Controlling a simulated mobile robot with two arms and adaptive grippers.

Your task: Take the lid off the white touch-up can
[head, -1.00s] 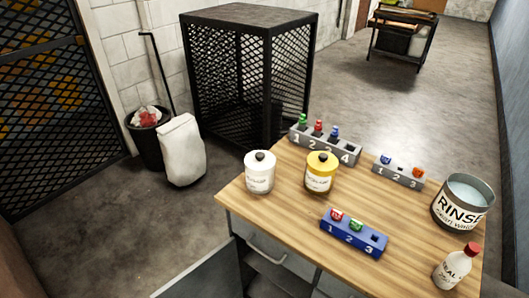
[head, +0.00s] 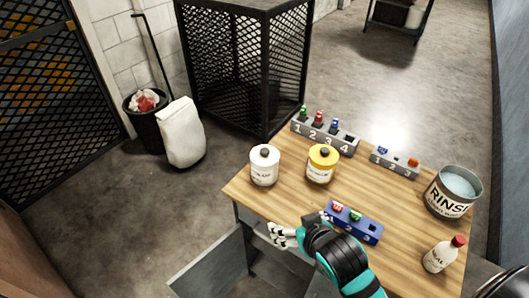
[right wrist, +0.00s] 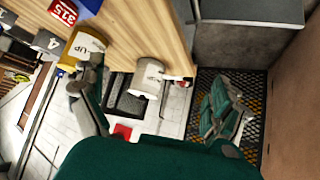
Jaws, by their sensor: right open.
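The white touch-up can (head: 264,172) stands upright at the left corner of the wooden table, its white lid with a black knob (head: 265,152) on top. In the right wrist view the can (right wrist: 149,80) appears between the spread fingers, some distance beyond them. My right gripper (head: 298,228) is open and empty at the table's front edge, below and right of the can in the head view; its fingers also show in the right wrist view (right wrist: 155,105). My left gripper is not in view.
A yellow can (head: 321,170) stands just right of the white can. A blue numbered rack (head: 362,229) lies beside my right arm. A cabinet door (head: 210,268) hangs open below.

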